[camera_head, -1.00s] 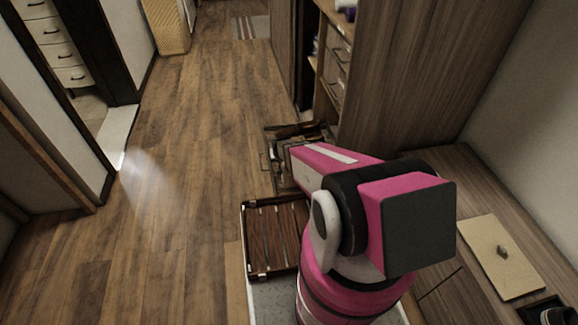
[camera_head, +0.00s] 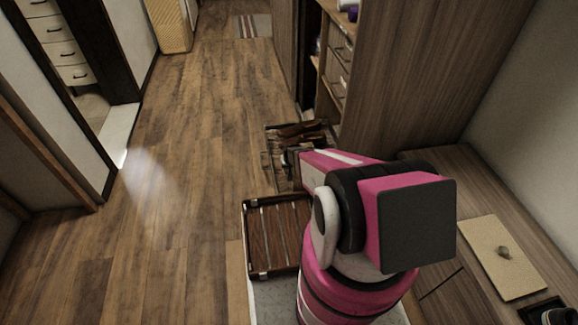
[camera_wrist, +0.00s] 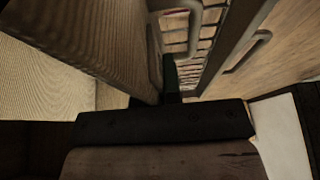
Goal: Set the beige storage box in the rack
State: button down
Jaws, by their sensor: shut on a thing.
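In the wrist view a large beige, finely ribbed panel (camera_wrist: 50,72), seemingly the beige storage box, fills the left side. Its upright edge is close against a dark finger of my gripper (camera_wrist: 169,78). My gripper is shut and seems to hold this panel; the other finger is hidden. In the head view my pink arm reaches away to the low open frame by the cabinet, and the arm hides most of the gripper and the held thing. A slatted dark wooden rack (camera_head: 278,232) with metal corners stands at the near left of my arm.
An open frame with brown pieces (camera_head: 300,130) stands at the foot of the wooden cabinet (camera_head: 420,70). A beige board with a knob (camera_head: 500,258) lies on the right counter. The wooden floor (camera_head: 180,170) to the left is clear.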

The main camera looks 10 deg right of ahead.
jog(key=shift+f, duration=0.1)
jog(key=c, duration=1.7)
grip_release()
jog(key=o, duration=0.4)
jog(key=s+r+g, duration=0.1)
jog(key=s+r, duration=0.6)
jog(key=r, duration=0.5)
jog(key=s+r+g, duration=0.2)
jog(key=s+r, duration=0.5)
jog(key=r, duration=0.6)
jog(key=s+r+g, duration=0.1)
jog(key=s+r, duration=0.6)
jog(key=r, duration=0.5)
jog(key=shift+s+r, duration=0.15)
jog(key=shift+r, duration=0.2)
